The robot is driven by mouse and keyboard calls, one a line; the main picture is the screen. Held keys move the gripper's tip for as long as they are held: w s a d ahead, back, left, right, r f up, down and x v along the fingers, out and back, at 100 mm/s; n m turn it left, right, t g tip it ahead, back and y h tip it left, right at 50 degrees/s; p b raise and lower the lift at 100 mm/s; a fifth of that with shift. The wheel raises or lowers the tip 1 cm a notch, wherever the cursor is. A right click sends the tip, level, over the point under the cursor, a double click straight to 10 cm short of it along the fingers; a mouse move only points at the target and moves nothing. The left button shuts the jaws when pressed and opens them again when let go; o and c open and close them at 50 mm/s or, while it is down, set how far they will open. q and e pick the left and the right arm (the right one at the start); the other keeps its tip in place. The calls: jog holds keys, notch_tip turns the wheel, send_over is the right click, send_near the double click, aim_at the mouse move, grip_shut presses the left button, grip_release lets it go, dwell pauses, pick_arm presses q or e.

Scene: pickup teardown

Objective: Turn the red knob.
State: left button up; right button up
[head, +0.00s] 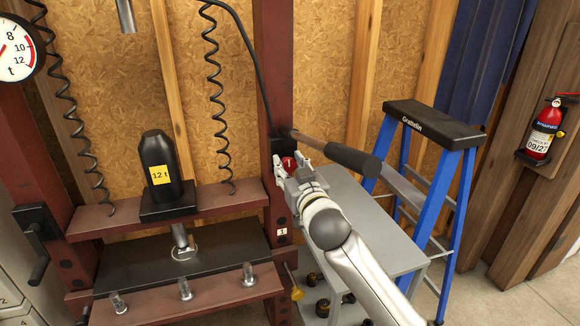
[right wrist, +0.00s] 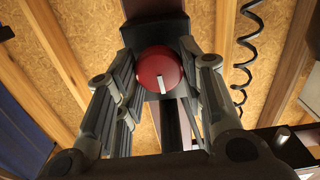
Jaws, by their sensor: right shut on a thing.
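The red knob (head: 289,163) sits on a black block on the right post of the red press frame. In the right wrist view the red knob (right wrist: 159,73) is round with a pale pointer line running down from its middle. My right gripper (head: 289,174) is at the knob, with its fingers on either side of it and shut on it. In the right wrist view my right gripper (right wrist: 160,75) has a finger at the left and right of the knob. My left gripper is in neither view.
A lever with a dark grip (head: 352,158) sticks out just above my right gripper. A grey cart (head: 385,235) and a blue stepladder (head: 432,112) stand at the right. A black 12 t jack (head: 160,170) stands on the press at the left.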

jog(key=n+p, duration=0.1)
jog(key=n, duration=0.1)
jog(key=shift+r+n, duration=0.1)
jog(key=shift+n, duration=0.3)
jog(key=n+p, duration=0.2)
jog(key=n, duration=0.2)
jog(key=shift+a+n, duration=0.1)
jog(key=shift+n, duration=0.2)
jog(key=n+p, duration=0.2)
jog(key=n, duration=0.2)
jog(key=shift+a+f+n+p, duration=0.15)
jog(key=shift+n+p, duration=0.6)
jog(key=shift+n, duration=1.05)
jog(key=shift+f, duration=0.1)
jog(key=o, duration=1)
